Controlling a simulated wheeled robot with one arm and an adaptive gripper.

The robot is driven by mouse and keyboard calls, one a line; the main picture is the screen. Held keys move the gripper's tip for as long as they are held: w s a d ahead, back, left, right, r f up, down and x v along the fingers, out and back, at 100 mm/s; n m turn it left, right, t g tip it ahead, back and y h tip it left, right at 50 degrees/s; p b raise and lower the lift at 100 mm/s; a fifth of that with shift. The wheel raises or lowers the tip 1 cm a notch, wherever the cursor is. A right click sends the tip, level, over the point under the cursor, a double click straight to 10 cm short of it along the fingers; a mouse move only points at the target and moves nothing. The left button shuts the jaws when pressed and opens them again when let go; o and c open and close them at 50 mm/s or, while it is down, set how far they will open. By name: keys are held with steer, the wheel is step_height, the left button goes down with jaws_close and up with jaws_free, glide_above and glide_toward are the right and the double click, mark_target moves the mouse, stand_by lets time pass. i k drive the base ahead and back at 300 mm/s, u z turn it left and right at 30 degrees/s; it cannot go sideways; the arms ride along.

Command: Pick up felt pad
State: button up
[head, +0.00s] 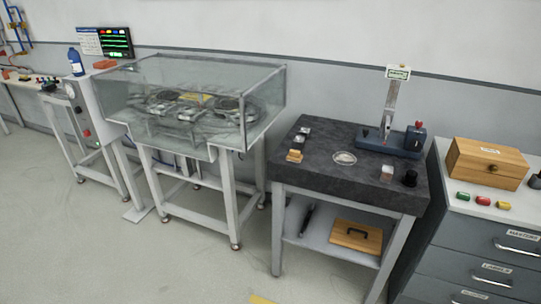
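I cannot tell for certain which thing is the felt pad. Several small pieces lie on the dark stone-topped table (325,180). A tan block-like piece (295,156) lies near its left edge, with two small dark and pale pieces (302,135) behind it. A round pale dish (345,158) lies in the middle. A small brown and pale piece (387,174) stands near the right front, beside a black cylinder (410,178). My gripper is not in view.
A blue-based stand with an upright column (391,110) occupies the table's back right. A glass-covered bench (190,75) stands to the left. A drawer cabinet (480,240) with a wooden box (487,163) stands right. Floor in front (150,265) is clear.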

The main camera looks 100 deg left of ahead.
mark_target(293, 156)
steer(key=u, duration=3.2)
